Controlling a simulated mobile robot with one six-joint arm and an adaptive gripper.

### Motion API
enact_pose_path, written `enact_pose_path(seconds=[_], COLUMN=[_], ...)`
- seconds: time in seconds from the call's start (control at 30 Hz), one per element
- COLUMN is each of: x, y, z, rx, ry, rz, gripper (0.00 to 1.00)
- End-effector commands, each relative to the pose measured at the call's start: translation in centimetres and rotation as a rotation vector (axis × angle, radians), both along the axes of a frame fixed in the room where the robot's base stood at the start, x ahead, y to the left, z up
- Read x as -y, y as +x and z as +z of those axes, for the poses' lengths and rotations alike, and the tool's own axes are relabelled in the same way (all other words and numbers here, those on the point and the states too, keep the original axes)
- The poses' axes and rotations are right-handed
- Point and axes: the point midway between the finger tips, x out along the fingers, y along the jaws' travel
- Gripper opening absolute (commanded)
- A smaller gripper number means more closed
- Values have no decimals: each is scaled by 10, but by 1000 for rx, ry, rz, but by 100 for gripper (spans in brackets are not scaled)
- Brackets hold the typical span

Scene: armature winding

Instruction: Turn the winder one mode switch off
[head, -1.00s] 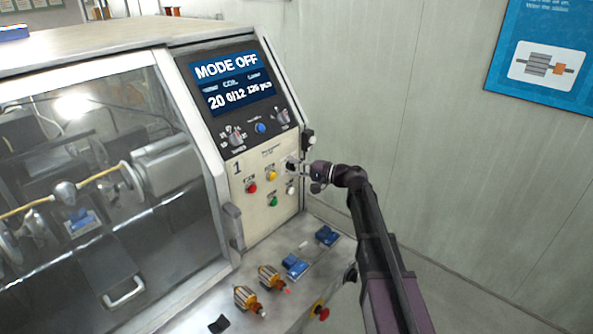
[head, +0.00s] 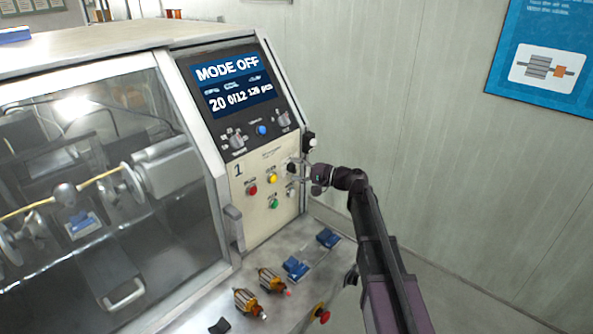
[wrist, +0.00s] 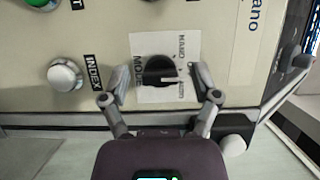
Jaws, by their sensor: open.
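The winder one mode switch (wrist: 159,71) is a black rotary knob on a white label plate, in the middle of the wrist view. In the head view the switch (head: 291,167) is partly covered by my gripper. The winder display (head: 228,83) reads MODE OFF. My gripper (wrist: 160,90) is open, with one finger on each side of the knob, and no contact with it is clear. In the head view my gripper (head: 300,171) is at the right edge of the control panel.
A white button (wrist: 64,75) marked INDEX is left of the switch in the wrist view. Red (head: 252,190), yellow (head: 272,179) and green (head: 273,203) buttons are nearby. Armatures (head: 270,280) and blue blocks (head: 295,268) lie on the bench below.

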Motion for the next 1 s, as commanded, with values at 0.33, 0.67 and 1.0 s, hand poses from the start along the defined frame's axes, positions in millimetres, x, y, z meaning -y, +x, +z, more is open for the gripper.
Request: enact_pose_path(seconds=[0.33,0.67,1.0], x=[23,70,108], y=[-7,-21,-31], z=[0,0,0], rx=[0,0,0], ry=[0,0,0], rz=[-1,-2,0], gripper=[79,79,79])
